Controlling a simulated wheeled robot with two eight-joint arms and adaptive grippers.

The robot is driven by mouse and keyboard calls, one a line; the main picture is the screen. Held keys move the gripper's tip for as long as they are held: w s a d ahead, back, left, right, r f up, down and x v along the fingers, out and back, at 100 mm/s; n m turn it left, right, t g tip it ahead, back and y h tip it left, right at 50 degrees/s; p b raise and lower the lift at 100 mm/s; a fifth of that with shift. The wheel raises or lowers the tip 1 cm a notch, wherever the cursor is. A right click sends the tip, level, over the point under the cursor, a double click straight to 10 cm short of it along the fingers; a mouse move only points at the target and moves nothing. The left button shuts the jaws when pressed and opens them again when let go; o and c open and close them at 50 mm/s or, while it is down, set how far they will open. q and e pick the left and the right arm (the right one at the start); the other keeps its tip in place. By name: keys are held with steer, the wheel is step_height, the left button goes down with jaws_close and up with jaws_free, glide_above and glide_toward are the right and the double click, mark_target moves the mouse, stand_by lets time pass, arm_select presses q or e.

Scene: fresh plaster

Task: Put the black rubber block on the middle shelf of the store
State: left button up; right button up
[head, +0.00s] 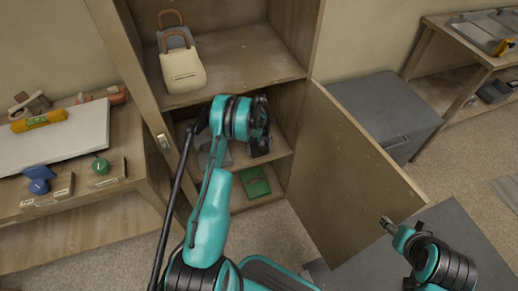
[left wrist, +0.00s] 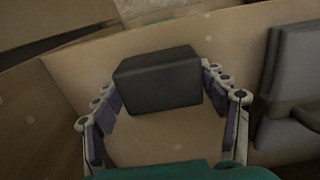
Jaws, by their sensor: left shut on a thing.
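The black rubber block (left wrist: 158,80) sits between the fingers of my left gripper (left wrist: 160,95) in the left wrist view. In the head view my left gripper (head: 262,132) is inside the store (head: 130,60), at the level of the middle shelf (head: 238,160). The block is hard to tell from the dark gripper there. A grey tool with a handle (left wrist: 296,85) is to the right of the block in the wrist view; a grey thing (head: 214,155) also shows on the middle shelf in the head view.
The store's door (head: 355,165) stands open to the right. Cream and grey handled things (head: 182,70) stand on the upper shelf. A green thing (head: 255,183) lies below the middle shelf. A grey chest (head: 385,108) stands behind the door; a workbench (head: 60,205) is left.

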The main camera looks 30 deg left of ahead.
arm_select(q)
steer(key=o, duration=1.3)
steer(key=shift+f, duration=0.15)
step_height(320, 180, up, 7)
steer(key=p, duration=0.2)
steer(key=shift+f+p, duration=0.15)
steer(key=shift+p, duration=0.25)
steer(key=shift+r, duration=0.6)
